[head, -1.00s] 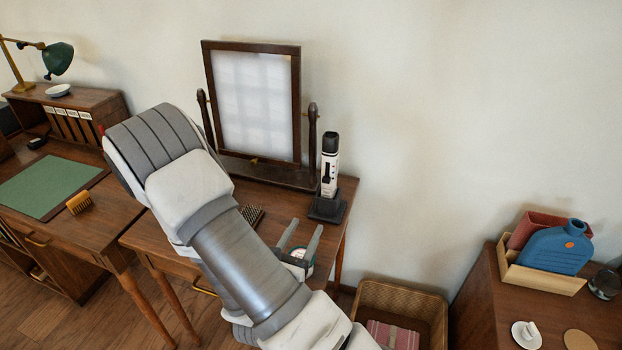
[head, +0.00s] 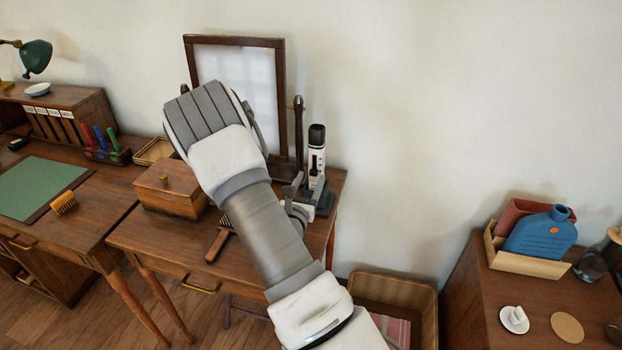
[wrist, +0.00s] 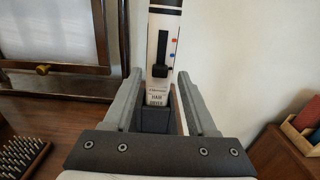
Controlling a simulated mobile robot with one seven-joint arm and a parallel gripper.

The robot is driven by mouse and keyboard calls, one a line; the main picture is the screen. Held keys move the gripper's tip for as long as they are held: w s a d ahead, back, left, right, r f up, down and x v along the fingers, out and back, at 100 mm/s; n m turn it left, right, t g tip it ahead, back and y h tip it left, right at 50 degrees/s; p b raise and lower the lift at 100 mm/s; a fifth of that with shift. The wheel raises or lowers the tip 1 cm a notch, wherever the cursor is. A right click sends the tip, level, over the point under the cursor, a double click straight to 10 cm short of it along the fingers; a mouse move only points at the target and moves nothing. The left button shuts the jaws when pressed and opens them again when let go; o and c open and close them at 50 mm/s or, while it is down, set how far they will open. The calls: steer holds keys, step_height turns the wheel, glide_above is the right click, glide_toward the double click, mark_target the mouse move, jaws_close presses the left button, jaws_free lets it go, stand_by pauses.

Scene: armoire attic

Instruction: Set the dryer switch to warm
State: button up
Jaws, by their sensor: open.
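The hair dryer (head: 316,160) stands upright in a dark stand (head: 325,203) at the right end of the dressing table. It is white with a black top. In the wrist view the dryer (wrist: 153,98) shows a "hair dryer" label and a dark vertical slot. The black switch knob (wrist: 160,71) sits at the slot's lower end, with small coloured marks to its right. My gripper (wrist: 159,75) is open, its fingers on either side of the dryer's lower front in the picture. I see no contact with the switch. In the head view my arm partly hides the gripper (head: 306,188).
The framed mirror (head: 282,100) stands left of the dryer. A wooden box (head: 165,192) and a brush (head: 217,245) lie on the table (head: 150,235). A wicker basket (head: 425,300) stands on the floor to the right. The wall behind is bare.

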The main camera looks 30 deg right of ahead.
steer(key=shift+x, duration=0.8)
jaws_close()
stand_by(0.9)
